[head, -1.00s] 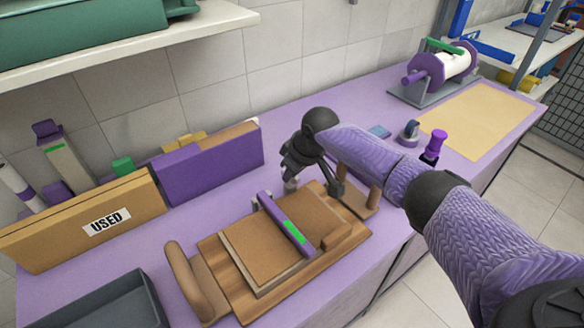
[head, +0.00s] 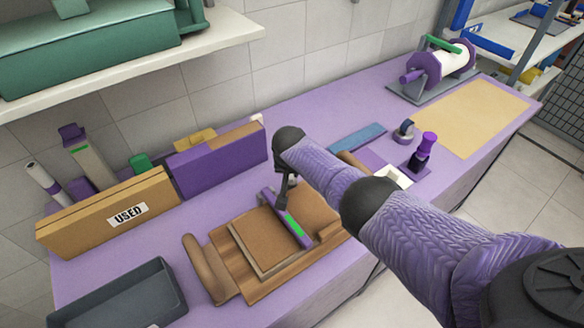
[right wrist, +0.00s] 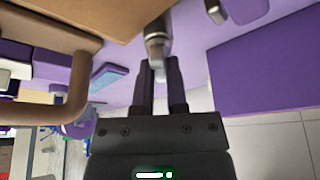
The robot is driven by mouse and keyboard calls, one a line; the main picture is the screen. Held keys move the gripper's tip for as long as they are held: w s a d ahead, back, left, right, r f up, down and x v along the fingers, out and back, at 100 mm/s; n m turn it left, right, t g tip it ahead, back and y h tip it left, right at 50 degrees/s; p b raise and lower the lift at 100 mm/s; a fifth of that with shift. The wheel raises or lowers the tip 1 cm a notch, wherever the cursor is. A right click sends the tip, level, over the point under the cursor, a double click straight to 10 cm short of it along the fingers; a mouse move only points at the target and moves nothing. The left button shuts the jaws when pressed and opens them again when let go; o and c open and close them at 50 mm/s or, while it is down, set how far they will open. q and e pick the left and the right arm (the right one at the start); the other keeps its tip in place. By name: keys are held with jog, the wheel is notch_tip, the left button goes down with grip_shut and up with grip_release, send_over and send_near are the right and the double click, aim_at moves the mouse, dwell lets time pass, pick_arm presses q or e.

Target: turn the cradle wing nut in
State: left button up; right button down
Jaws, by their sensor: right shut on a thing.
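The cradle is a wooden board (head: 276,286) with a rounded handle at each side, the right one mostly behind my arm. A brown slab (head: 268,245) lies on it under a purple bar (head: 303,239) with a green strip. My right gripper (head: 280,200) is at the far end of this bar, partly hidden by my arm. In the right wrist view my right gripper (right wrist: 158,66) is shut on a small metal piece, the wing nut (right wrist: 157,47). Its wings are hard to make out between the fingertips. My left gripper is not in view.
A box marked USED (head: 105,220) and a purple box (head: 217,160) stand behind the cradle. A grey tray (head: 120,298) is at front left. The tan mat (head: 475,118) is clear.

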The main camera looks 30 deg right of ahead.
jog(key=m+g+h+b, duration=0.1)
jog(key=m, duration=0.2)
jog(key=shift+w+f+m, duration=0.1)
jog(key=shift+m, duration=0.2)
jog(key=m+g+h+b, duration=0.1)
jog(key=m+b, duration=0.3)
jog(key=shift+w+m+g+b, duration=0.1)
jog(key=shift+m+g+b, duration=0.3)
jog(key=shift+m+b, duration=0.4)
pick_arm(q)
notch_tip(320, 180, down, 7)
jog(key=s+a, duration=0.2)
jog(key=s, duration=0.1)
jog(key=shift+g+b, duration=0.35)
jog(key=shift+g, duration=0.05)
pick_arm(e)
jog(key=shift+m, duration=0.6)
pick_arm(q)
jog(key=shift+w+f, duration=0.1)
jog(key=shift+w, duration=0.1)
pick_arm(e)
jog(key=shift+r, duration=0.2)
